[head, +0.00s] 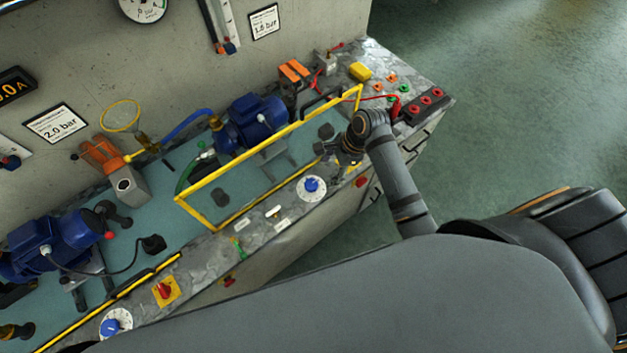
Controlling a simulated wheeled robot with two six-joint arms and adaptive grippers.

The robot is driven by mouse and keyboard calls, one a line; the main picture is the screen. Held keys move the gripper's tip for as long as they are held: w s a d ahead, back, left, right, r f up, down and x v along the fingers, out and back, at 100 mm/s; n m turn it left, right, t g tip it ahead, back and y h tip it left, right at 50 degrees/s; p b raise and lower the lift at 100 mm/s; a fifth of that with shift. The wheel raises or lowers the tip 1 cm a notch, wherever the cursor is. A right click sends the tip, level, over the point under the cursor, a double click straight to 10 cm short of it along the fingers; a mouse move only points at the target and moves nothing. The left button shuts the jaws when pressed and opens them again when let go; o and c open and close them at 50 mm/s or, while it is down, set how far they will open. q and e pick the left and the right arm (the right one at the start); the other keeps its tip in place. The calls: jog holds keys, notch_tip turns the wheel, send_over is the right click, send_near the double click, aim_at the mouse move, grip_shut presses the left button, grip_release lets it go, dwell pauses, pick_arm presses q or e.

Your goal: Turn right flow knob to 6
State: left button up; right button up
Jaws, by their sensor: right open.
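The right flow knob (312,184) is a blue knob on a round white dial, on the front ledge of the bench near the picture's middle. The dial's figures are too small to read, so I cannot tell its setting. My right gripper (333,148) is open, above the bench, up and to the right of the knob and apart from it. Its fingers are dark and small against the bench. A similar blue knob on a white dial (115,323) is at the lower left. My left gripper does not show.
A yellow guard frame (205,222) surrounds the right side of the bench, close to my right gripper. A red switch on a yellow plate (165,291) lies along the front ledge. The green floor (500,110) at right is clear.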

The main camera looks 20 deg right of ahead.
aim_at(312, 184)
jog(key=shift+m, duration=0.9)
jog(key=x, duration=0.7)
jog(key=w+x, duration=0.1)
jog(key=x, duration=0.2)
jog(key=shift+a+f+p, duration=0.1)
jog(key=shift+a+p, duration=0.3)
jog(key=shift+a, duration=0.05)
jog(key=shift+c, duration=0.4)
jog(key=c, duration=1.1)
jog(key=shift+o, duration=0.2)
